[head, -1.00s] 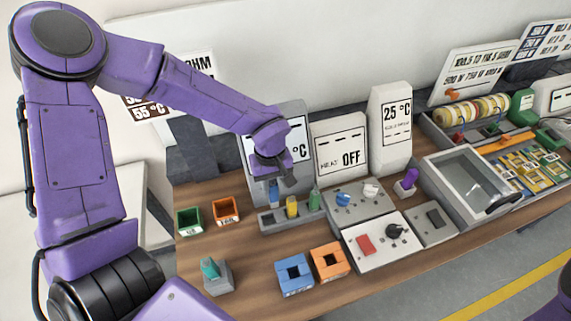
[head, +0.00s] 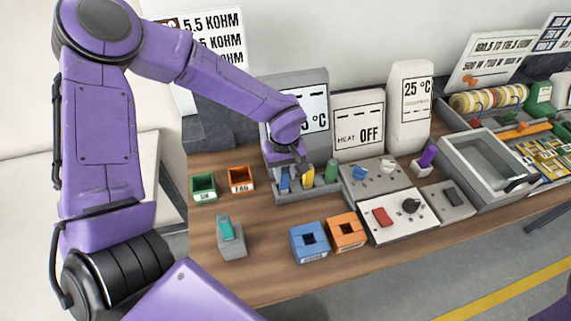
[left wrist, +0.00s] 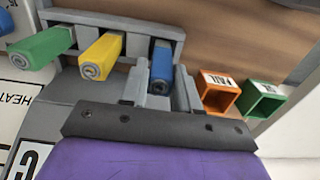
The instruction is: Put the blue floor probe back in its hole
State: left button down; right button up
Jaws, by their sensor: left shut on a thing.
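The blue probe (head: 284,182) is at the left end of the grey probe rack (head: 300,197), beside the yellow probe (head: 308,177) and the green probe (head: 331,172). My left gripper (head: 290,172) is shut on the blue probe. In the left wrist view, the blue probe (left wrist: 162,64) stands between my two grey fingers (left wrist: 163,88), in line with the yellow probe (left wrist: 101,56) and green probe (left wrist: 40,48). The hole under the blue probe is hidden, so I cannot tell how deep it sits. My right gripper is out of view.
Small green (head: 203,187) and orange (head: 240,179) bins stand left of the rack. Blue (head: 308,243) and orange (head: 347,232) square blocks and a teal-topped grey block (head: 230,238) stand in front. Knob panels (head: 364,184) adjoin on the right. A display (head: 312,112) stands behind.

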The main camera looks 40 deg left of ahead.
pick_arm(q)
jog(key=shift+s+a, duration=0.1)
jog(key=shift+s, duration=0.35)
jog(key=shift+w, duration=0.2)
jog(key=c, duration=0.8)
grip_release()
jog(key=shift+w+f, duration=0.2)
jog(key=shift+w, duration=0.15)
jog(key=shift+o, duration=0.2)
jog(key=shift+s+r, duration=0.2)
jog(key=shift+s, duration=0.1)
notch_tip(320, 180, up, 10)
jog(key=shift+r+b, duration=0.1)
jog(key=shift+b, duration=0.35)
jog(key=shift+r, duration=0.1)
jog(key=shift+w, duration=0.1)
